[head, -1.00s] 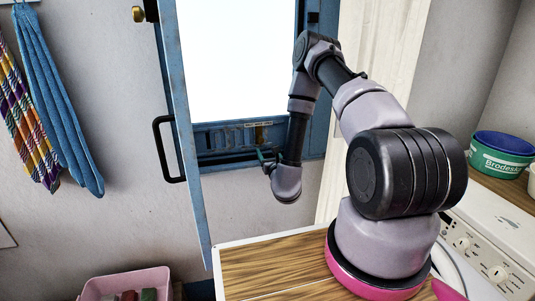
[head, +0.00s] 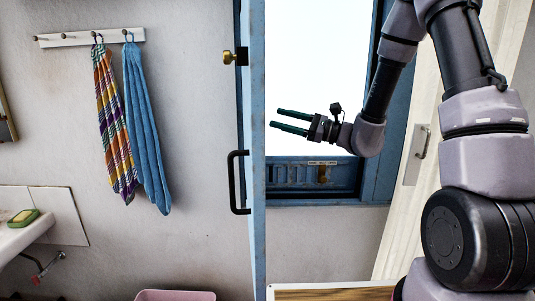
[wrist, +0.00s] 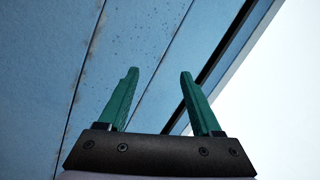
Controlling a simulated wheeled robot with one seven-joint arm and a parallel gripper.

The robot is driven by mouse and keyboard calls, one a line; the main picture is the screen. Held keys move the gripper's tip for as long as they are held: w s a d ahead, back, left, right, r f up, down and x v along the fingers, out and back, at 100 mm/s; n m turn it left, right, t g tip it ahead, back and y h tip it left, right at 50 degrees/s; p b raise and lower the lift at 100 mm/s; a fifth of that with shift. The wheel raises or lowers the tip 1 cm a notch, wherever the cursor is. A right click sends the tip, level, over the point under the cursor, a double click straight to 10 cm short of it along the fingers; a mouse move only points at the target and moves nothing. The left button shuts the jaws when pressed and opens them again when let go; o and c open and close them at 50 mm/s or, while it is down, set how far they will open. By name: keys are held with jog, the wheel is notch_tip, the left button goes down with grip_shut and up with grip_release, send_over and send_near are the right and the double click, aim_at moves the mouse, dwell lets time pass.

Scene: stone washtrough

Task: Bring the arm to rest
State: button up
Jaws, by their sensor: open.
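My gripper (head: 276,120) is raised in front of the bright opening in the head view, its two green fingers pointing left. The fingers are apart with nothing between them. In the wrist view the open fingers (wrist: 155,88) stand before blue boards, and I cannot tell how far off these are. The blue door (head: 257,180) stands open, seen nearly edge-on, just left of the fingertips in the head view. I cannot tell whether they touch it.
The door has a black handle (head: 236,182) and a brass knob (head: 229,57). A striped cloth (head: 113,125) and a blue cloth (head: 147,130) hang from a peg rail (head: 70,40). A pink tub (head: 175,295) is below. A basin with green soap (head: 23,217) is at left.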

jog(key=s+d+r+n+g+h, duration=0.1)
jog(key=s+r+n+g+h, duration=0.1)
jog(key=s+n+g+h, duration=0.45)
jog(key=s+d+r+n+g+h, duration=0.1)
jog(key=s+d+r+n, duration=0.15)
jog(key=s, duration=0.75)
jog(key=s+d+r+n+t+h, duration=0.2)
jog(key=d+t+h, duration=0.2)
jog(key=d, duration=0.4)
jog(key=s+d+r+n+t+h, duration=0.1)
jog(key=d+t+h, duration=0.3)
jog(key=d, duration=0.4)
jog(key=shift+s+d+r+n+h, duration=0.25)
jog(key=shift+s+r+n+h, duration=0.15)
jog(key=shift+s+r+h, duration=0.35)
jog(key=shift+w+t, duration=0.1)
jog(key=shift+t, duration=0.15)
